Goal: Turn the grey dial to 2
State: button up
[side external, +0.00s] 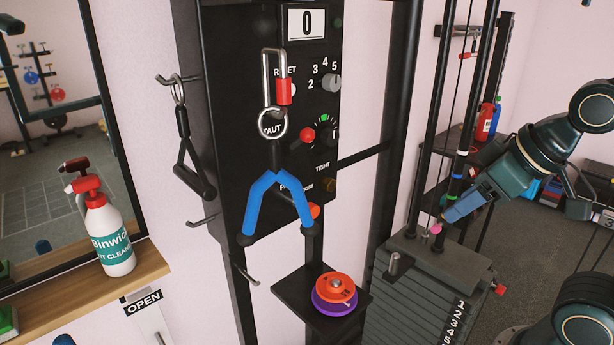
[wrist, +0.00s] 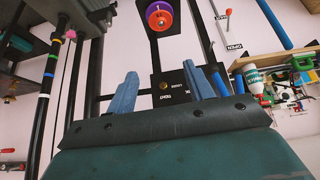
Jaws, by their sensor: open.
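The grey dial (side external: 331,82) sits on the upper right of the black panel (side external: 235,120) in the side external view. White numbers 2, 3, 4 and 5 curve around its left and top; I cannot tell which number its pointer meets. My gripper (side external: 452,210) is well right of the panel and lower than the dial, above the weight stack. Its blue fingers stand apart and empty in the wrist view (wrist: 161,86). Part of the panel's lettering shows between the fingers there, but I cannot make out the grey dial.
A carabiner (side external: 275,80) with blue straps hangs before the panel. A red knob (side external: 307,135) is below the dial. Orange and purple plates (side external: 335,290) lie on a shelf. Vertical posts and the weight stack (side external: 425,285) flank my gripper.

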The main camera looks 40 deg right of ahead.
aim_at(336, 83)
jog(key=w+d+r+n+t, duration=0.1)
jog(key=w+d+r+t, duration=0.1)
jog(key=w+r+t, duration=0.9)
jog(key=shift+w+d+r, duration=0.3)
jog(key=shift+w+r, duration=0.05)
jog(key=shift+w, duration=2)
jog(key=shift+w, duration=0.1)
jog(key=shift+w, duration=6.8)
jog(key=c, duration=1)
